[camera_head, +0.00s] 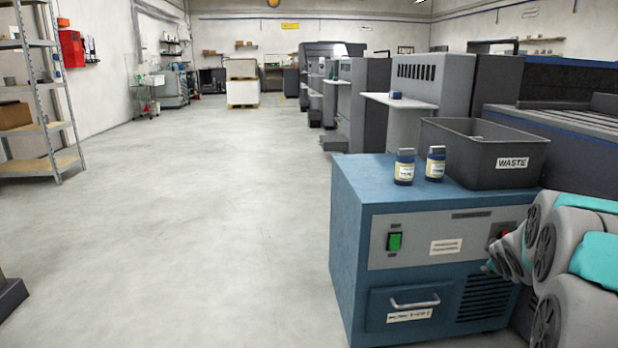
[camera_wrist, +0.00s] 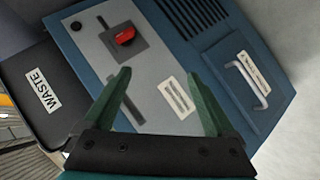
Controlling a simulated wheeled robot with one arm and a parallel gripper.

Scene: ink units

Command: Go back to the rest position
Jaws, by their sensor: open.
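My gripper (camera_wrist: 160,98) shows in the wrist view with its two green fingers spread apart and nothing between them. It faces the front panel of a blue cabinet (camera_wrist: 215,25), which has a red knob (camera_wrist: 125,36) and a drawer handle. In the head view my arm is folded at the lower right, in front of the right side of the same blue cabinet (camera_head: 345,240). My gripper's fingers cannot be made out in the head view.
Two small labelled bottles, one (camera_head: 404,168) left of the other (camera_head: 435,164), stand on the cabinet top beside a dark waste bin (camera_head: 460,140). Machines line the right side behind. A metal shelf (camera_head: 60,110) stands at the left. The floor (camera_head: 200,220) between is clear.

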